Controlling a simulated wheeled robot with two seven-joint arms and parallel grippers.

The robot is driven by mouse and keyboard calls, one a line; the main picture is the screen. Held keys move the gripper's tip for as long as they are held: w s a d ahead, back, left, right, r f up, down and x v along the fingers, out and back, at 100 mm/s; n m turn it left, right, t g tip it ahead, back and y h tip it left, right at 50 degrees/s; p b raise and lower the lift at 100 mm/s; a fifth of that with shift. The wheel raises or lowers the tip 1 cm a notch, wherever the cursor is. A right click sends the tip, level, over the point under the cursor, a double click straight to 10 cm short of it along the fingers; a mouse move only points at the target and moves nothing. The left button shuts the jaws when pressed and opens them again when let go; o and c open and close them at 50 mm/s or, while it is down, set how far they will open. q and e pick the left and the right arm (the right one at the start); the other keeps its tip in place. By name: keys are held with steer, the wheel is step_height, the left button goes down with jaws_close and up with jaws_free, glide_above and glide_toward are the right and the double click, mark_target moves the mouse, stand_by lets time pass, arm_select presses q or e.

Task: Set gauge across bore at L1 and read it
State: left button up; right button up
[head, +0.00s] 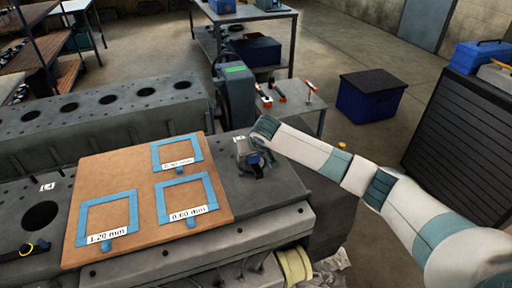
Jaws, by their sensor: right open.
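A bore (40,215) opens in the grey block's top at the left, with a small white label (47,187) behind it; its text is too small to read. A dark-and-yellow object (36,249), perhaps the gauge, lies just in front of this bore and is cut off by the left edge. Its reading cannot be seen. My right gripper (258,172) is open, pointing down over the dark block top right of the tan board, far from the bore. It partly hides the surface under it. My left gripper is not in view.
A tan board (120,175) carries several blue frames labelled in mm and lies between the bore and my right gripper. Behind it stands a long block (100,115) with several bores. A small table (300,115) holds orange-and-black tools. A blue crate (370,98) is on the floor.

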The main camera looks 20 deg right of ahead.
steer(key=b+v, duration=0.4)
steer(key=v, duration=1.3)
